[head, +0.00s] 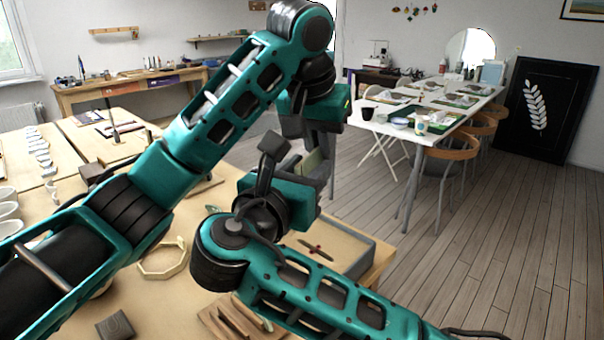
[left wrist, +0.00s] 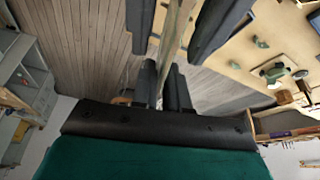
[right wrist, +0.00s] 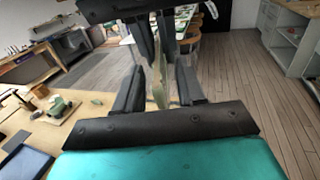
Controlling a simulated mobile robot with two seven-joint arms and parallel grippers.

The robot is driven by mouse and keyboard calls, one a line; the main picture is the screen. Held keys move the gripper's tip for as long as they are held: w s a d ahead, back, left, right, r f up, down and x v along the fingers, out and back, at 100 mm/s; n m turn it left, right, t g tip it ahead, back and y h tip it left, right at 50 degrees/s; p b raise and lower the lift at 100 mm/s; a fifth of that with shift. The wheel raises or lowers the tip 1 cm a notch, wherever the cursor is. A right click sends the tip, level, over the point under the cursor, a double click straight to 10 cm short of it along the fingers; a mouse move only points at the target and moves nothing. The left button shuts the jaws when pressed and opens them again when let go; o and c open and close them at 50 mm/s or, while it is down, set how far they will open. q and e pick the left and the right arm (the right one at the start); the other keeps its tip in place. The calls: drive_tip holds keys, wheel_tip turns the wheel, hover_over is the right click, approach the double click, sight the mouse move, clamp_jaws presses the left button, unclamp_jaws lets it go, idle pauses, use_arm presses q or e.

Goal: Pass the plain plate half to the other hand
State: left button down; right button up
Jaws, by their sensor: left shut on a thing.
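The plain plate half (head: 315,160) is a thin pale, greenish piece between my two grippers, largely hidden by them in the head view. My left gripper (head: 318,135) reaches down from above and is shut on it; the left wrist view shows the plate half (left wrist: 177,35) edge-on, rising from between the left fingers (left wrist: 164,82). My right gripper (right wrist: 160,85) comes from below. Its fingers stand apart on either side of the plate half (right wrist: 160,80), with gaps showing on both sides.
Below the grippers is a wooden worktable (head: 140,295) with a grey tray (head: 350,255), a pale polygonal ring (head: 163,262) and a dark block (head: 115,326). White cups stand at far left. A long white table (head: 440,105) with chairs is behind to the right. The floor between is clear.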

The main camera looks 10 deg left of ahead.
clamp_jaws()
use_arm(q)
drive_tip(key=c, duration=1.1)
unclamp_jaws()
drive_tip(key=shift+o, duration=0.2)
drive_tip(key=shift+r, duration=0.15)
drive_tip(key=v, duration=1.1)
drive_tip(key=shift+s+r, duration=0.2)
drive_tip(key=shift+r, duration=0.2)
